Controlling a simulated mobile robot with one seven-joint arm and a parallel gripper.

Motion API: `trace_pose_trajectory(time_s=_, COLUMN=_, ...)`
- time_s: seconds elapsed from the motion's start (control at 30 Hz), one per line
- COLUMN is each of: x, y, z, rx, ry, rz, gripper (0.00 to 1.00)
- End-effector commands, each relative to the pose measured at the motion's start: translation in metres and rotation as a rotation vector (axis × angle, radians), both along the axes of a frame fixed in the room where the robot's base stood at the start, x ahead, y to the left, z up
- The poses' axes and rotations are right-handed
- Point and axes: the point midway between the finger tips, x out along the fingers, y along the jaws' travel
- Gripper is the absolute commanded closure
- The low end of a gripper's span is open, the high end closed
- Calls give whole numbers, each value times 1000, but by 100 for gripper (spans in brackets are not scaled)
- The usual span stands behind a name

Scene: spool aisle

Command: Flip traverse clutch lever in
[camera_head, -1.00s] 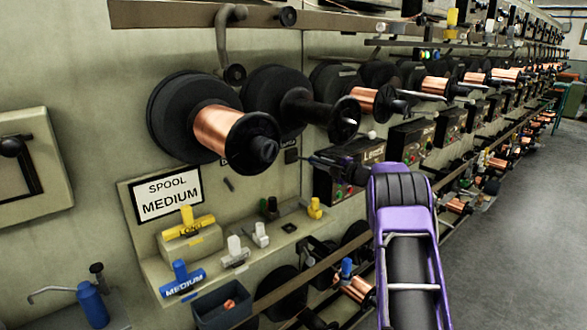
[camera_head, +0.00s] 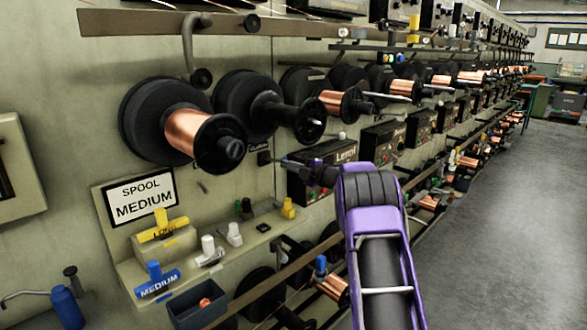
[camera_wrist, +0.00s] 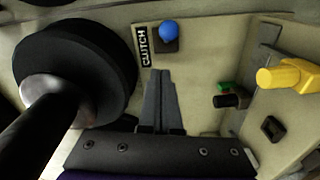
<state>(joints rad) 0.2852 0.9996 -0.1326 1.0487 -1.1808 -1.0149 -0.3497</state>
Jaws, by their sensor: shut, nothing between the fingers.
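The clutch lever shows in the wrist view as a round blue knob (camera_wrist: 169,31) on a small dark plate, beside a black CLUTCH label (camera_wrist: 142,46). The dark plate (camera_head: 264,158) is small in the head view, and the lever's position cannot be told there. My gripper (camera_wrist: 160,73) is shut and empty, its fingers pointing toward the knob, with a visible gap in the picture. In the head view my gripper (camera_head: 283,161) is just right of the plate, below the spools.
A large black spool flange (camera_wrist: 80,65) stands left of my fingers in the wrist view. A yellow peg (camera_wrist: 285,75) and a black peg (camera_wrist: 230,101) are at the right. A copper spool (camera_head: 190,132) and the SPOOL MEDIUM sign (camera_head: 140,198) are left. Floor (camera_head: 500,220) at right is clear.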

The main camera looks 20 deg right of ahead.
Motion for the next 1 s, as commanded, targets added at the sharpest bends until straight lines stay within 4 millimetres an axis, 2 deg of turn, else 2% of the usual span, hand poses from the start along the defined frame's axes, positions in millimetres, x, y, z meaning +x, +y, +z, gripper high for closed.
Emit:
trace_pose_trajectory(time_s=0.1, x=-20, y=-26, z=2, rx=0, ry=2, rz=-5, gripper=100)
trace_pose_trajectory(time_s=0.4, x=-55, y=-67, z=4, rx=0, ry=0, rz=1, gripper=100)
trace_pose_trajectory(time_s=0.6, x=-63, y=-76, z=4, rx=-1, ry=1, rz=2, gripper=100)
trace_pose_trajectory(time_s=1.0, x=-63, y=-76, z=4, rx=0, ry=0, rz=3, gripper=100)
